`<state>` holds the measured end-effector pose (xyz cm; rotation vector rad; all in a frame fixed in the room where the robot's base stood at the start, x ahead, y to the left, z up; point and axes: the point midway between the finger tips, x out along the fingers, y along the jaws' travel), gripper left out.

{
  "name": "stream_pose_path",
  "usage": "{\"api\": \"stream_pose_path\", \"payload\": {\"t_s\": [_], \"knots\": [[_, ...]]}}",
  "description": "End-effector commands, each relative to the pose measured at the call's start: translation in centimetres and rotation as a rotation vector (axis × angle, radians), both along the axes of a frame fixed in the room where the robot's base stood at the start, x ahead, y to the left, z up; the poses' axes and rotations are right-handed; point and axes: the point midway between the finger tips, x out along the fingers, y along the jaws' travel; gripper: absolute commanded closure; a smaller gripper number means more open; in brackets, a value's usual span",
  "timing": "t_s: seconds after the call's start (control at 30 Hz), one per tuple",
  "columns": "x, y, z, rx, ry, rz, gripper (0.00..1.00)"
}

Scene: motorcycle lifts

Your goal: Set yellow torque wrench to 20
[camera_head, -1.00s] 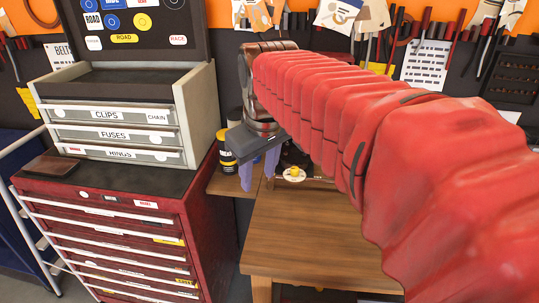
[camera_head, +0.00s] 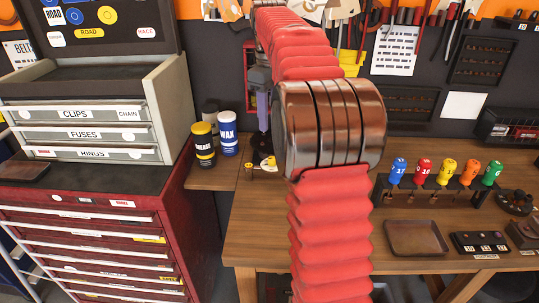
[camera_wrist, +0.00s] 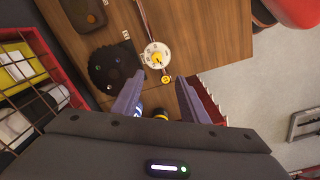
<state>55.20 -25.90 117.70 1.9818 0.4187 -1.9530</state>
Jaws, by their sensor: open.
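A round white dial with a yellow centre (camera_wrist: 156,56) lies on the wooden bench, with a thin shaft running up from it in the wrist view. I take it for the yellow torque wrench; its setting is too small to read. Contact cannot be told.
A black round piece (camera_wrist: 113,67) lies left of the dial. Yellow (camera_head: 203,144) and blue (camera_head: 228,133) cans stand left of my gripper. A rack with several coloured-handled tools, including a yellow one (camera_head: 447,172), and a brown tray (camera_head: 414,238) are at the right.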

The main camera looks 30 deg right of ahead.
Motion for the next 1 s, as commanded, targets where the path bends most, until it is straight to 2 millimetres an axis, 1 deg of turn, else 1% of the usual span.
{"api": "stream_pose_path", "payload": {"t_s": [0.03,0.17,0.47,0.63,0.77,1.0], "knots": [[0.2,-0.5,-0.2,0.003,0.006,0.004,0.60],[0.4,-1.1,-0.4,0.005,0.013,0.014,0.60],[0.4,-1.1,-0.4,0.006,0.013,0.013,0.60],[0.4,-1.1,-1.0,0.005,0.014,0.013,0.60],[0.3,-1.1,-2.1,0.006,0.014,0.012,0.60],[0.3,-1.2,-5.6,0.007,0.016,0.012,0.60]]}}
